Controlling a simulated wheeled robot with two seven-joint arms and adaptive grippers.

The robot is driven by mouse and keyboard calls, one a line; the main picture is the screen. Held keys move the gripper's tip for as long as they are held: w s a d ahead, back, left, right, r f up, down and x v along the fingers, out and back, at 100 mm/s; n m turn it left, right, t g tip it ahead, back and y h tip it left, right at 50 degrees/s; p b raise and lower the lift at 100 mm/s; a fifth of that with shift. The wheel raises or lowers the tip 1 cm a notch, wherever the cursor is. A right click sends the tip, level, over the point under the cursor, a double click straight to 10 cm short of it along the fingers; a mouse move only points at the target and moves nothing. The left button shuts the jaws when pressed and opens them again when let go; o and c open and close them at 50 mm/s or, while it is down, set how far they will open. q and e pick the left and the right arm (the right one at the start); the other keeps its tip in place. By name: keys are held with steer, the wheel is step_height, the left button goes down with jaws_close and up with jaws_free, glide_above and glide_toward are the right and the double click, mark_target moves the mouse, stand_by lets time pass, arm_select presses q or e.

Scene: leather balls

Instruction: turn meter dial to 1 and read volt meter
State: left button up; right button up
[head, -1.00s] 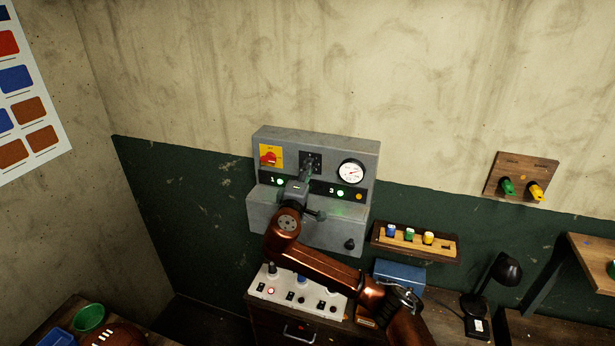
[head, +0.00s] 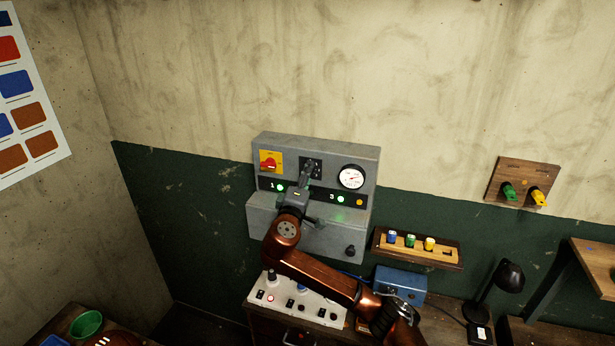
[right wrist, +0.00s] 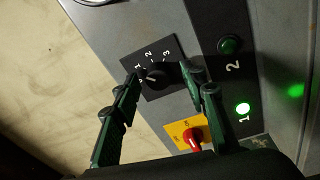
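The meter dial (right wrist: 160,76) is a black knob on a black plate marked 1, 2 and 3. Its pointer setting is too small to read surely. My right gripper (right wrist: 163,72) is open, its fingertips on either side of the knob; contact is unclear. My left gripper is out of view.
A red switch on a yellow plate (head: 270,162) is left of the dial. Green lamps 1 (head: 280,188) and 3 (head: 340,199) are lit; lamp 2 (right wrist: 229,45) is dark. A white control box (head: 296,301) and a rack of colored pegs (head: 417,248) are below.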

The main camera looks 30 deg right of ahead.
steer(key=shift+s, duration=0.1)
steer(key=r+v, duration=0.1)
steer(key=v, duration=1)
steer(key=shift+s+a+f, duration=0.25)
steer(key=shift+a+f, duration=0.05)
steer(key=shift+f, duration=0.2)
steer(key=shift+f, duration=0.1)
